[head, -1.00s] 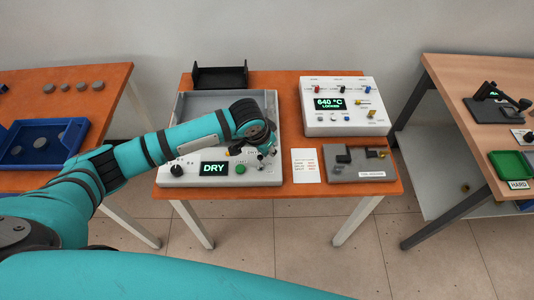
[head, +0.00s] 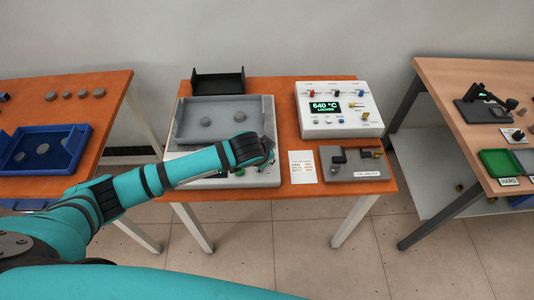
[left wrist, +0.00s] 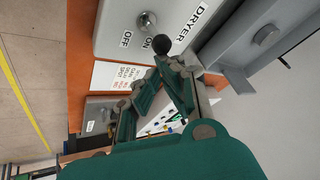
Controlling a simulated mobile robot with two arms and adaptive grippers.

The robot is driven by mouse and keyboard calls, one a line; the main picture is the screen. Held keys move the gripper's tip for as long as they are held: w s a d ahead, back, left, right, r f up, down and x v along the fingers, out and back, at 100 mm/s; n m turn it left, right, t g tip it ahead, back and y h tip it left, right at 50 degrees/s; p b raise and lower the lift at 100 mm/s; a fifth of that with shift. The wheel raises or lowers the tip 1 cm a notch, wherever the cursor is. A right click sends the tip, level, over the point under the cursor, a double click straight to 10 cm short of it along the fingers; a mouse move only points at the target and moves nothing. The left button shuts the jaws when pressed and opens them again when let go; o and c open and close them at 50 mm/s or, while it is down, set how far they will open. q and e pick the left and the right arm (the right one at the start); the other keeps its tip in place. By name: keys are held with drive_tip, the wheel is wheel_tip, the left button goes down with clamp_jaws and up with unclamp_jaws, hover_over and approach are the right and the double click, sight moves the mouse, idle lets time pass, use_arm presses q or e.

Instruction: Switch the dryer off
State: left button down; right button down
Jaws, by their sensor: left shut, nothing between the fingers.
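The dryer (head: 268,178) is a white box with a grey tray (head: 183,118) on top, on the middle table. In the left wrist view the panel carries the word DRYER and a small metal toggle switch (left wrist: 147,20) beside the labels OFF and ON. My left gripper (left wrist: 165,68) is shut and empty, close to the panel below the toggle. My right gripper is out of view.
A white heater box (head: 338,108) reading 640 °C and LOCKED stands to the right, with a grey fixture plate (head: 355,165) and a printed card (head: 302,167) in front. A black rack (head: 218,80) stands behind. Grey discs (head: 206,122) lie in the tray.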

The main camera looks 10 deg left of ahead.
use_arm(q)
drive_tip(key=shift+s+d+p, duration=0.1)
drive_tip(key=shift+s+p, duration=0.25)
drive_tip(key=shift+p, duration=0.1)
idle(0.3)
drive_tip(key=shift+r+p, duration=0.85)
drive_tip(key=shift+p, duration=0.2)
